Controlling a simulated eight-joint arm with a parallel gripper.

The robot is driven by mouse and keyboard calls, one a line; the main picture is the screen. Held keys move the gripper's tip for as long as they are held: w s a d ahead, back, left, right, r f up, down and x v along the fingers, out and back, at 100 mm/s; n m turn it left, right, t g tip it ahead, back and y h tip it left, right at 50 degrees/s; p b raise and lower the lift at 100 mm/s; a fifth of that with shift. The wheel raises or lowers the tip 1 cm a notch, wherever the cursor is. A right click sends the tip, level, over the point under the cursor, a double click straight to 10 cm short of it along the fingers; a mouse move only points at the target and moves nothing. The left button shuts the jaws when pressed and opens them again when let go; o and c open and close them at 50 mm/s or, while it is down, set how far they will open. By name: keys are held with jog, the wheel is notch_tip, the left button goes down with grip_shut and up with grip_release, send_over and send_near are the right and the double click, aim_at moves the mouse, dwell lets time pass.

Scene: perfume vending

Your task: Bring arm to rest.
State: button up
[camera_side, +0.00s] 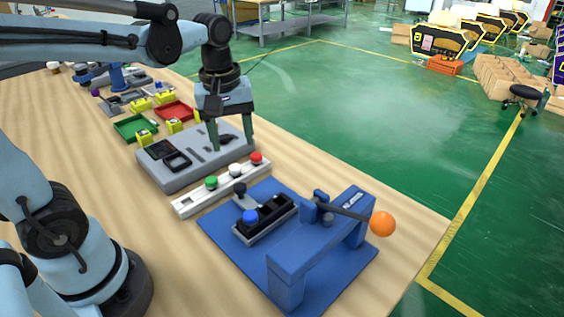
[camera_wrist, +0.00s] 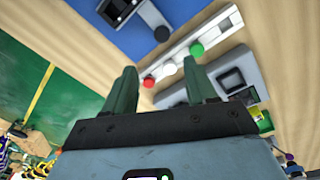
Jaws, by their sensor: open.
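My gripper (camera_side: 230,138) hangs pointing down over the right end of the grey slotted base (camera_side: 187,176) in the side view. In the wrist view, my gripper (camera_wrist: 163,86) shows two green fingers spread apart with nothing between them. It is empty. Whether the fingertips touch the grey base is hard to tell in the side view. The white button strip (camera_side: 196,200) with green, white and red knobs lies in front of the grey base and also shows in the wrist view (camera_wrist: 213,35).
A blue press (camera_side: 318,243) with an orange ball (camera_side: 382,223) on its lever stands on a blue plate near the table's right edge. Green (camera_side: 132,128) and red trays (camera_side: 175,111) with yellow blocks lie behind the grey base. Bare wood (camera_side: 150,235) is free at the front left.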

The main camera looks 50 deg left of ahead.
jog(key=d+m+t, duration=0.1)
jog(key=m+t, duration=0.1)
jog(key=m, duration=0.2)
jog(key=s+f+m+t, duration=0.1)
jog(key=m+t, duration=0.1)
jog(key=m, duration=0.2)
jog(key=s+d+f+m+t, duration=0.1)
jog(key=m+t, duration=0.1)
jog(key=m, duration=0.1)
jog(key=shift+s+d+m, duration=0.25)
jog(key=shift+d+m, duration=0.05)
jog(key=shift+m, duration=0.1)
dwell(0.7)
